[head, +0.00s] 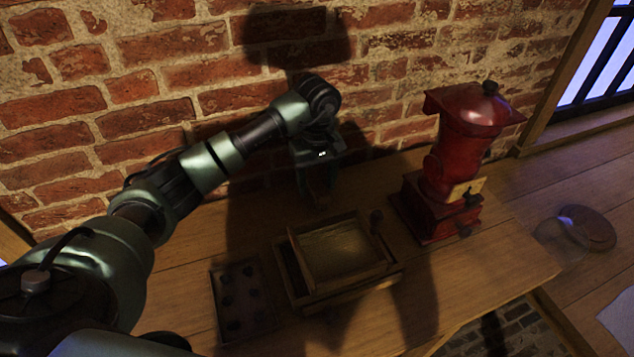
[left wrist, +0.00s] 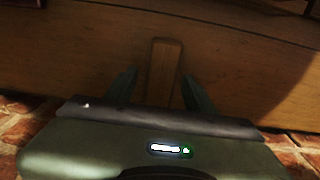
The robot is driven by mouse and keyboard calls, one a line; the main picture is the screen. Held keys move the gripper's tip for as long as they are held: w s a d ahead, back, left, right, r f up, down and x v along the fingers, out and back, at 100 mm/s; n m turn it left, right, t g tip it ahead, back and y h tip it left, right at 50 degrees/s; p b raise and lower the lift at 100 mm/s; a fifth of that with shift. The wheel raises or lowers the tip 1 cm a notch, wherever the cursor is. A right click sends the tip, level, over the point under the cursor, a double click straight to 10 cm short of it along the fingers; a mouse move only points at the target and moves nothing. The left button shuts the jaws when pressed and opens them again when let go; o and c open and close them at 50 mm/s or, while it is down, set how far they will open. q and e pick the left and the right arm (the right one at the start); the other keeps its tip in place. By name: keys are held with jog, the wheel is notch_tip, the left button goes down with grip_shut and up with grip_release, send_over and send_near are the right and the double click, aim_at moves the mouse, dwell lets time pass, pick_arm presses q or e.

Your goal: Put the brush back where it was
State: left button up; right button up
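A narrow wooden piece, which looks like the brush (left wrist: 165,68), stands out in the left wrist view against the table top. My left gripper (left wrist: 162,88) has its two dark fingers apart, one on each side of this piece. A gap shows on the left side; contact on the right is hard to judge. In the head view my left gripper (head: 319,180) points down at the back of the table by the brick wall. The brush is too dark there to make out clearly. My right gripper is not in view.
A wooden tray-like box (head: 340,252) with a raised rim stands mid-table. A dark holder with several round holes (head: 242,298) lies left of it. A red grinder (head: 462,160) stands to the right. A glass jar (head: 566,236) and round lid (head: 588,228) sit far right.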

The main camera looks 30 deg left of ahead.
aim_at(317, 183)
pick_arm(q)
jog(key=shift+r, duration=0.4)
notch_tip(317, 183, up, 12)
jog(key=b, duration=0.2)
jog(key=shift+f+b, duration=0.2)
jog(key=shift+b, duration=0.15)
jog(key=shift+f, duration=0.1)
